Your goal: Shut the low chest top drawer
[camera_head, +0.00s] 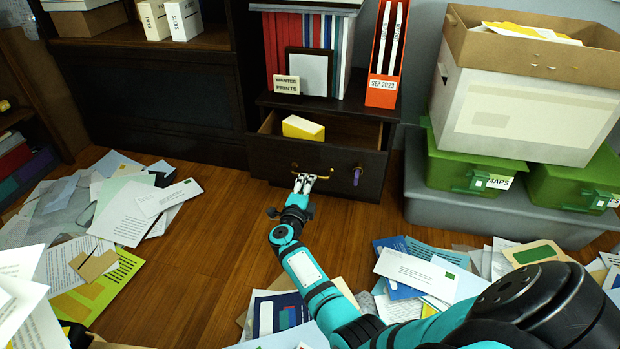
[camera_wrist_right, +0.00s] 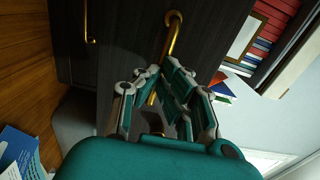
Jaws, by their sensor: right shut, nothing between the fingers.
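The low chest (camera_head: 348,103) is dark wood and stands against the back wall. Its top drawer (camera_head: 268,157) is pulled part way out, with a yellow and white box (camera_head: 303,128) inside. The drawer front has a brass bar handle (camera_head: 326,172), which also shows in the right wrist view (camera_wrist_right: 174,32). My right gripper (camera_head: 304,178) is shut and empty, its fingertips at the handle. In the right wrist view its fingers (camera_wrist_right: 163,78) overlap part of the handle; I cannot tell whether they touch it. My left gripper is out of view.
A purple-tagged key or lock (camera_head: 357,173) sits on the drawer front's right. Books, a framed picture (camera_head: 308,70) and an orange file (camera_head: 387,50) stand on the chest. Green bins (camera_head: 470,165) are at right. Papers (camera_head: 130,212) litter the floor; bare floor lies before the chest.

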